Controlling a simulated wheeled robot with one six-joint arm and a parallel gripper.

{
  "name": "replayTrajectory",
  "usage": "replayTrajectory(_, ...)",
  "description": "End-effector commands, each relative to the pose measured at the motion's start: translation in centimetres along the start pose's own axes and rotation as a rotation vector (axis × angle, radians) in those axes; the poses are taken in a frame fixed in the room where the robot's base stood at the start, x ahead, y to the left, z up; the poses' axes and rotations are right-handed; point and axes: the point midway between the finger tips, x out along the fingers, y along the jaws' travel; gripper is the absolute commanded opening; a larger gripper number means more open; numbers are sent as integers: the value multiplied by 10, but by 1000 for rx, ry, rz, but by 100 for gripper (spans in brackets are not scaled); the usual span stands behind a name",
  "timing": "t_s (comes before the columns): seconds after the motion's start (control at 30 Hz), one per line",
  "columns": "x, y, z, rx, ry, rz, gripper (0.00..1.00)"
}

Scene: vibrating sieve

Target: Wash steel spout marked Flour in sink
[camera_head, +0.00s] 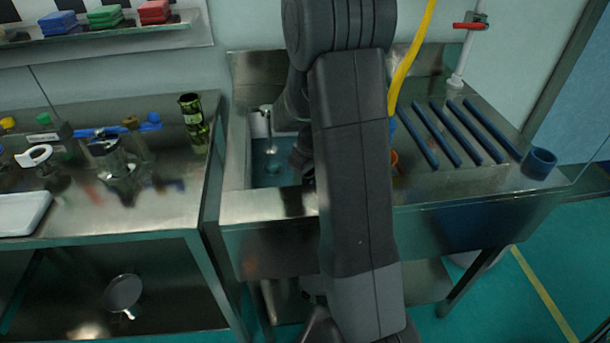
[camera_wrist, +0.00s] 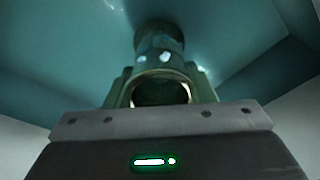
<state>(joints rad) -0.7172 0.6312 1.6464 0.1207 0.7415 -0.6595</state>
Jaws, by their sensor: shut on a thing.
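In the wrist view my gripper (camera_wrist: 160,88) is shut on a round metal spout (camera_wrist: 158,48), with one finger on each side. The spout's open end faces the camera and its far end points into the teal-looking sink basin. No Flour marking is readable on it. In the head view the sink basin (camera_head: 268,177) lies left of my arm, with a tap (camera_head: 262,118) at its back. My arm covers the basin's right part, and my gripper and the held spout cannot be made out clearly there.
A steel bench (camera_head: 95,225) on the left holds several fittings, a white tray (camera_head: 22,213) and a dark patterned can (camera_head: 193,122). Right of my arm are blue bars (camera_head: 461,132) on the drainboard, a blue cup (camera_head: 539,162) and a hanging yellow hose (camera_head: 409,58).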

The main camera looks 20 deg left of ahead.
Motion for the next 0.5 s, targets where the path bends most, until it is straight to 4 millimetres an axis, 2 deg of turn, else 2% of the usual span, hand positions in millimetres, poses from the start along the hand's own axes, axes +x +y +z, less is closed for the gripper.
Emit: replayTrajectory(0.5,-1,5,7,1,1,1,18)
